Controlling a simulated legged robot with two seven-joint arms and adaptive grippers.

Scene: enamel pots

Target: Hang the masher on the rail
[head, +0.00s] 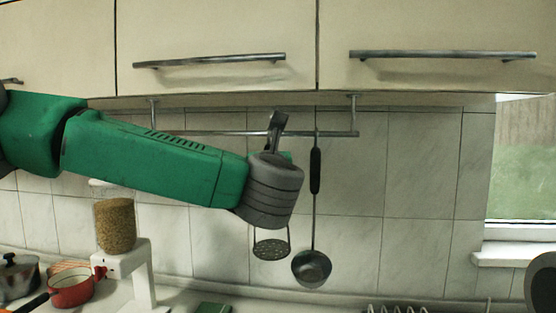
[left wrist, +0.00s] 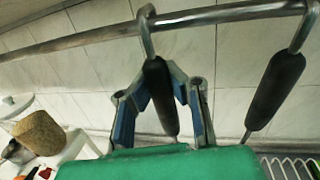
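The masher's perforated head (head: 271,248) hangs below my left wrist in the head view. Its black handle (left wrist: 160,92) and metal hook (left wrist: 147,32) show in the left wrist view. The hook crosses the rail (left wrist: 80,38) with its bend at the rail's top; whether it bears weight I cannot tell. The rail (head: 225,133) runs below the cabinets. My left gripper (left wrist: 160,80) has its fingers closed in on both sides of the handle. In the head view my wrist hides most of the handle and the gripper. My right gripper is not seen.
A ladle (head: 312,266) hangs on the rail just right of the masher, its black handle (left wrist: 275,88) close to my gripper. Cabinets (head: 215,40) overhang the rail.

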